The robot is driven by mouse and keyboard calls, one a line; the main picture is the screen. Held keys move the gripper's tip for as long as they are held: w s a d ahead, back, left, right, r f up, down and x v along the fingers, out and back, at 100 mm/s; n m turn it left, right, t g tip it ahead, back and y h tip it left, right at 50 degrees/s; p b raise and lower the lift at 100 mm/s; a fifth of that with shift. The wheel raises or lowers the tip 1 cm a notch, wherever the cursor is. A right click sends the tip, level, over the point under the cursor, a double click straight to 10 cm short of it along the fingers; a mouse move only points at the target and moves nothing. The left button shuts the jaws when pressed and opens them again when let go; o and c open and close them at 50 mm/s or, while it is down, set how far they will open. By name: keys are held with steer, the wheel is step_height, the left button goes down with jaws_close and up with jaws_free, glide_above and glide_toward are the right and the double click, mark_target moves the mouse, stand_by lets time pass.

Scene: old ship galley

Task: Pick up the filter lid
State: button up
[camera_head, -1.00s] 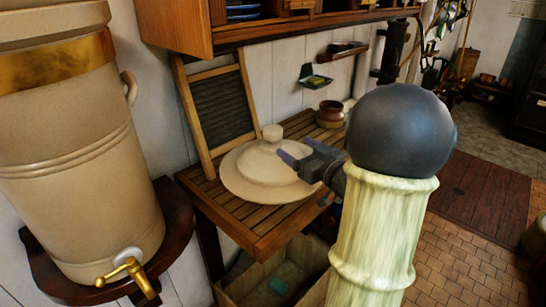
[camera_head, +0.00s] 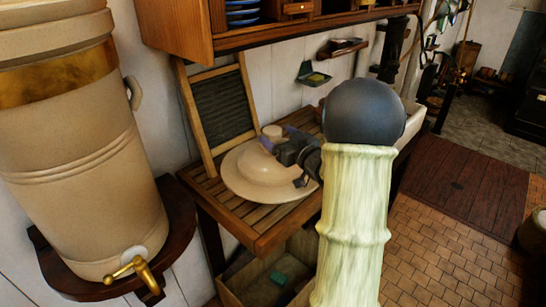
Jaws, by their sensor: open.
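The filter lid (camera_head: 247,178) is a round cream ceramic disc with a raised knob (camera_head: 272,131) on top. It rests on the slatted wooden table in the middle of the head view. My gripper (camera_head: 270,146) is open, with its dark jaws over the lid's right side, close to the knob. I cannot tell whether a jaw touches the knob. The gripper and wrist hide the right part of the lid.
A large stoneware filter (camera_head: 85,170) with a brass tap stands on a dark shelf at left. The slatted table (camera_head: 262,240) has a washboard (camera_head: 222,105) leaning behind the lid. A wooden cabinet (camera_head: 290,32) overhangs the table. A crate (camera_head: 262,290) stands below.

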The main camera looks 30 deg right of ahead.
mark_target(272, 129)
steer(key=w, duration=0.1)
steer(key=w+p, duration=0.1)
steer(key=w, duration=0.1)
steer(key=shift+w+a, duration=0.2)
steer(key=shift+a, duration=0.2)
steer(key=shift+s, duration=0.1)
jaws_close()
steer(key=shift+r, duration=0.15)
